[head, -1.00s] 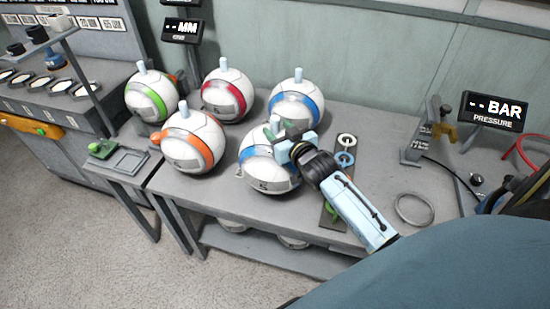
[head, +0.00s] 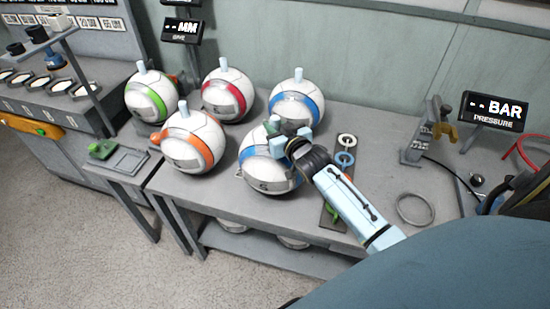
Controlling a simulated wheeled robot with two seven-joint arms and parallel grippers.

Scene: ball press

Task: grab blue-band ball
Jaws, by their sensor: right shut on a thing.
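A white ball with a blue band (head: 262,176) sits at the front middle of the grey table (head: 375,185). My right gripper (head: 274,127) is at the top of this ball and is shut on its light-blue stem. The gripper and wrist cover part of the ball's upper right side. The ball looks upright and appears to rest on the table. A second ball with a blue band (head: 297,103) stands behind it, with its own stem free. My left gripper is not in view.
Balls with an orange band (head: 188,142), a red band (head: 227,95) and a green band (head: 151,97) stand to the left. A strip with coloured rings (head: 344,158) and a metal ring (head: 415,209) lie to the right. A pressure display (head: 492,112) stands at the far right.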

